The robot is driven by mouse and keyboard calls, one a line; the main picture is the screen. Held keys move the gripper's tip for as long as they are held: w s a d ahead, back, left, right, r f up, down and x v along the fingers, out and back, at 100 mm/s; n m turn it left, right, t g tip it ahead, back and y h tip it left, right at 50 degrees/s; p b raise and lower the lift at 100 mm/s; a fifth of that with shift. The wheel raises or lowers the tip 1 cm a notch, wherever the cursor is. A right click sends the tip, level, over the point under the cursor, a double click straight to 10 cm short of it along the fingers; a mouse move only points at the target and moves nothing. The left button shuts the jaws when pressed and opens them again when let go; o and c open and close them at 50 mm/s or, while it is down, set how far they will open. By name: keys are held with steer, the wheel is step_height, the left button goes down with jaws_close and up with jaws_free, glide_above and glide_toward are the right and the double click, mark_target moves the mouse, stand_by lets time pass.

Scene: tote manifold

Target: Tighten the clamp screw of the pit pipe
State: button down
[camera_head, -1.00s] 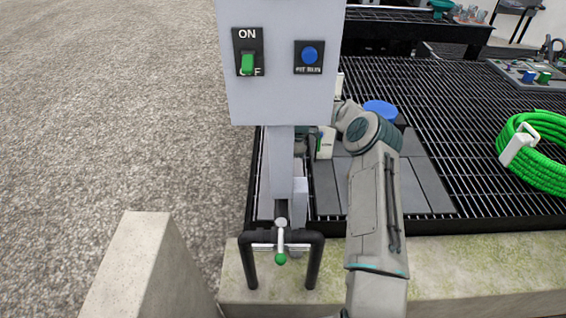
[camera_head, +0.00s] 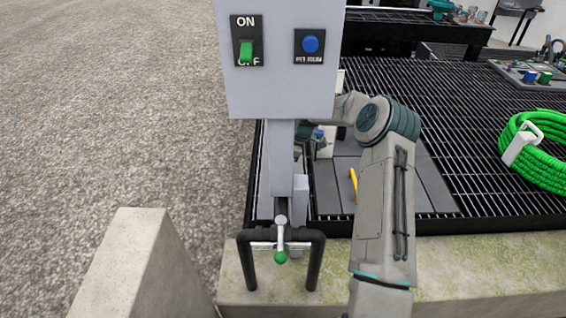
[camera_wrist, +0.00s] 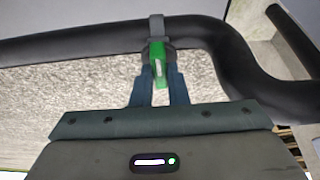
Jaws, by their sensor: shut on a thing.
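In the wrist view, the green clamp screw (camera_wrist: 157,50) sits on a grey clamp band (camera_wrist: 156,27) around the black pit pipe (camera_wrist: 80,48). My gripper (camera_wrist: 159,74) comes from below in that picture, and its two dark fingers are shut on the green screw, one on each side. The faces where the fingers touch the screw are partly hidden. In the head view my gripper and this clamp are hidden behind the grey control box (camera_head: 275,85); only my arm shows to the right of it.
The control box carries a green ON/OFF switch (camera_head: 246,52) and a blue button (camera_head: 310,44). A green hose coil (camera_head: 545,160) lies on the grating (camera_head: 450,120) at right. A concrete block (camera_head: 135,265) stands at left.

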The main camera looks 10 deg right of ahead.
steer(key=shift+r, duration=0.1)
stand_by(0.3)
steer(key=c, duration=1.4)
jaws_free()
steer(key=shift+c, duration=0.2)
steer(key=p+v, duration=0.1)
steer(key=v, duration=1.2)
steer(key=shift+r, duration=0.4)
steer(key=shift+s, duration=0.1)
